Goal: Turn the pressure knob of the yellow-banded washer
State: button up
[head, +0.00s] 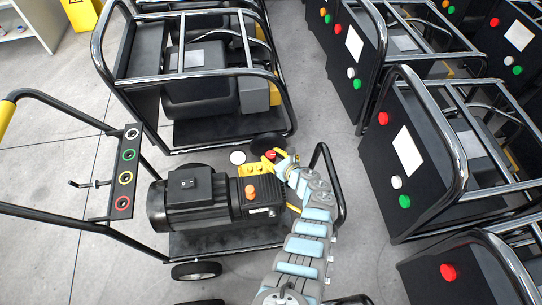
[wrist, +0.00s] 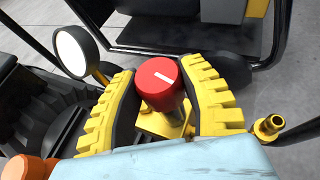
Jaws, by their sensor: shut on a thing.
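The washer in front of me has a black motor (head: 190,205), a yellow pump part (head: 255,170) and a yellow band (head: 8,108) on its handle. Its red pressure knob (head: 270,155) sits at the top of the pump. In the wrist view the red knob (wrist: 158,85) carries a short white line on its top, slanting down to the right. My gripper (wrist: 163,100) has one yellow ribbed finger on each side of the knob and is shut on it. In the head view my gripper (head: 272,162) partly covers the knob and pump.
A round white-faced gauge (wrist: 72,52) stands left of the knob. A brass fitting (wrist: 268,128) is right of it. An orange cap (head: 249,191) sits on the pump. The washer's black frame tube (head: 330,175) curves close to my arm. Other washers (head: 425,165) stand behind and right.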

aim_at(274, 159)
jog(key=shift+s+f, duration=0.1)
jog(key=shift+f, duration=0.05)
jog(key=o, duration=1.2)
jog(key=shift+v, duration=1)
jog(key=shift+s+d+r, duration=0.25)
jog(key=shift+s+r, duration=0.05)
jog(key=shift+s, duration=0.05)
jog(key=shift+v, duration=4.5)
jog(key=shift+w+r, duration=0.1)
